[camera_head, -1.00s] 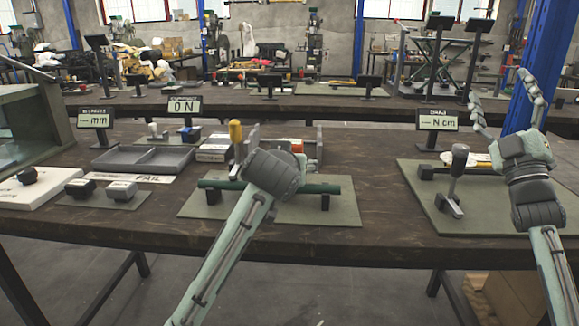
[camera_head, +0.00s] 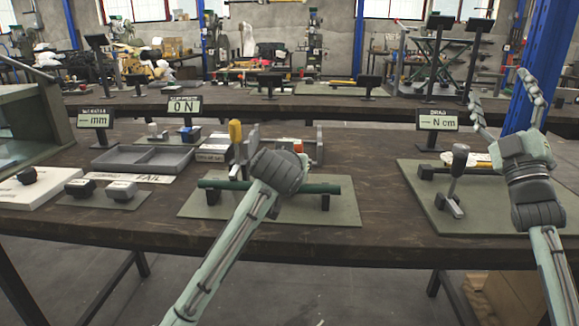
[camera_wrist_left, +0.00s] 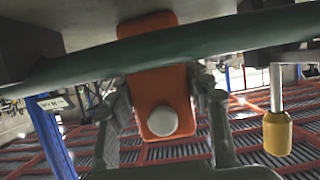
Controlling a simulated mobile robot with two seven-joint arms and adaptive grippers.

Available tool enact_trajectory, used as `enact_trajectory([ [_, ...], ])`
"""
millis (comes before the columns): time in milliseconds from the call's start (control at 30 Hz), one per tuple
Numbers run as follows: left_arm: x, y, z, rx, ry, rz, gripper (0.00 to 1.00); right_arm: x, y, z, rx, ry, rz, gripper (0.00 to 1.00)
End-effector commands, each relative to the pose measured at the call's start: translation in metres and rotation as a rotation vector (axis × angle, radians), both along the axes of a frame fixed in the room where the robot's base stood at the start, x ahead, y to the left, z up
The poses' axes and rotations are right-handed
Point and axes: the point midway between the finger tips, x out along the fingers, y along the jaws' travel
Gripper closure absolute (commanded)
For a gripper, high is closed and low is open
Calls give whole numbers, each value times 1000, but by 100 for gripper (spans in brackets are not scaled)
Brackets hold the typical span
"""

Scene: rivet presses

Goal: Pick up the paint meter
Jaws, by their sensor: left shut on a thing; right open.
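In the left wrist view, an orange body with a round whitish button, which I take to be the paint meter (camera_wrist_left: 158,85), sits between the fingers of my left gripper (camera_wrist_left: 163,75). The gripper is shut on it. A dark green bar (camera_wrist_left: 70,70) crosses the upper part of that view. In the head view my left wrist is in front of the middle fixture and hides the fingers and most of the held thing. My right gripper (camera_head: 500,88) is open and empty at the right, its fingers pointing up.
The middle fixture has a green bar (camera_head: 330,188) on a mat (camera_head: 340,212) and a yellow handle (camera_head: 235,132). A lever (camera_head: 457,170) stands beside my right arm. The table's front edge is clear.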

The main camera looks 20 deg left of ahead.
Motion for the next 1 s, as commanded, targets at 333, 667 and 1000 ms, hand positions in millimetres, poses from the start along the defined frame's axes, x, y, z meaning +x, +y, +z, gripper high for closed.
enact_trajectory([
  [333, 0, -1, 14, -3, -5, -1, 84, 0, 0, 0, 0, 0, 0, 28],
  [667, 0, -1, 79, -2, -5, -1, 84, 0, 0, 0, 0, 0, 0, 28],
  [1000, 1, -1, 42, -4, 6, -5, 84, 0, 0, 0, 0, 0, 0, 28],
])
